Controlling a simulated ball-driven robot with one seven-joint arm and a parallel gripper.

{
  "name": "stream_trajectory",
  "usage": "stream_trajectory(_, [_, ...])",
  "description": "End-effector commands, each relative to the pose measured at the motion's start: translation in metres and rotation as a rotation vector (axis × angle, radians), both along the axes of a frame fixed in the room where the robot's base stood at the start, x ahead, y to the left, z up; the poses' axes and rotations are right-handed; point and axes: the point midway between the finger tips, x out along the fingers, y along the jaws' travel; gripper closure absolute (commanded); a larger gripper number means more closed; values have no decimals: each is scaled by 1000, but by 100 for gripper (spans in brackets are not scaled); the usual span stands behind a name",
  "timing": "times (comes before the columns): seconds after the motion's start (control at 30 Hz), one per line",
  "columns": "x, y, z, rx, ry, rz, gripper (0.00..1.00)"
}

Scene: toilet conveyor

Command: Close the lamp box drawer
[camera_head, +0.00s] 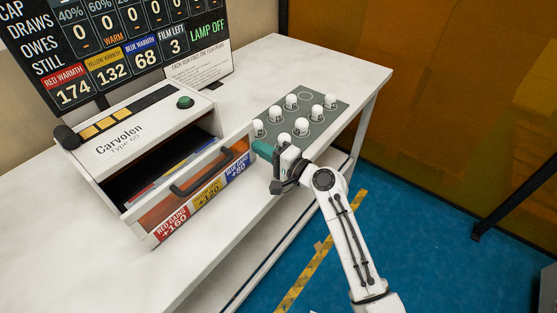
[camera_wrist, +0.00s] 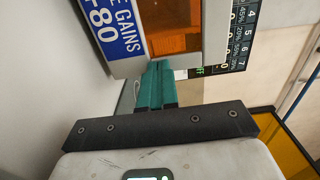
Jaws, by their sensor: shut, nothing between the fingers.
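The lamp box (camera_head: 125,138), white and marked "Carvolen Type 60", stands on the white table. Its drawer (camera_head: 172,222) is pulled out toward the front, with a dark handle (camera_head: 203,174) and coloured gain labels on its front. Films or cards lie inside it. My gripper (camera_head: 263,149) is at the right end of the drawer front, its green fingers shut and empty. In the wrist view the fingers (camera_wrist: 155,88) point at the drawer front (camera_wrist: 125,40) by the blue "+80" label. I cannot tell whether they touch it.
A grey-green mat (camera_head: 318,120) with several white numbered containers lies right of the box, close behind my gripper. A display board (camera_head: 110,45) stands behind. The table's front edge is beneath my gripper. Blue floor (camera_head: 420,210) is open to the right.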

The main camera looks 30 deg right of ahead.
Motion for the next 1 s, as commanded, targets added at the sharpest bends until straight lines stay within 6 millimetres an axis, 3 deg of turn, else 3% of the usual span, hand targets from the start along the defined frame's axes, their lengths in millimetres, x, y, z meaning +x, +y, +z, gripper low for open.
stream_trajectory(0.03, [16, 7, -1, -1, -3, 5, 100])
stream_trajectory(0.2, [60, 21, -2, -1, -3, 4, 100])
stream_trajectory(0.5, [110, 37, -2, -1, -1, 2, 100])
stream_trajectory(1.0, [111, 37, -1, 0, 1, 0, 100])
